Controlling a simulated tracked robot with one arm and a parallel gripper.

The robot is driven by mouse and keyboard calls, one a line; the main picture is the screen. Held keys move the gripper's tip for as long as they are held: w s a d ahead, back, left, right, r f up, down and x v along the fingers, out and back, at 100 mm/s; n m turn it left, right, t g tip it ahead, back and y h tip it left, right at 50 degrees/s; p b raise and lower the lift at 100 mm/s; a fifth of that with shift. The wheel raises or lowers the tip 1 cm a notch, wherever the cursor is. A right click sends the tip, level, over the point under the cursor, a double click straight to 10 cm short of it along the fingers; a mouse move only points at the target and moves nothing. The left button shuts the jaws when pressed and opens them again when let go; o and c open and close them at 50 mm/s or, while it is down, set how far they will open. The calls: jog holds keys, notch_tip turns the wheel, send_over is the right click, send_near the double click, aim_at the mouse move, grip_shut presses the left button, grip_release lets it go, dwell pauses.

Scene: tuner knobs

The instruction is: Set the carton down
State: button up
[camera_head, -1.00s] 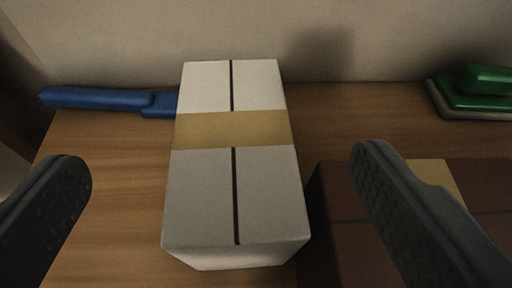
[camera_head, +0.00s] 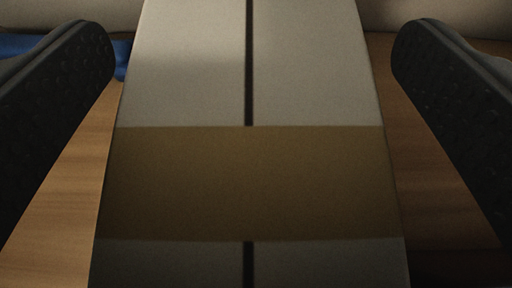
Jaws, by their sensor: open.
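The carton (camera_head: 300,80) is a white box with a dark seam along its top and a tan tape band (camera_head: 250,183) across it. It fills the middle of the view, and its near end is cut off by the lower edge. It appears to stand on the wooden surface (camera_head: 62,205). My gripper (camera_head: 250,50) is open, with one dark finger on each side of the carton. A gap shows between each finger and the carton's sides.
Part of a blue object (camera_head: 122,58) shows at the upper left, behind the left finger. A pale wall (camera_head: 405,14) stands at the back. Bare wood shows to the left of the carton; the lower right is dark.

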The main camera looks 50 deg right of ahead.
jog(key=c, duration=1.5)
jog(key=shift+r, duration=0.15)
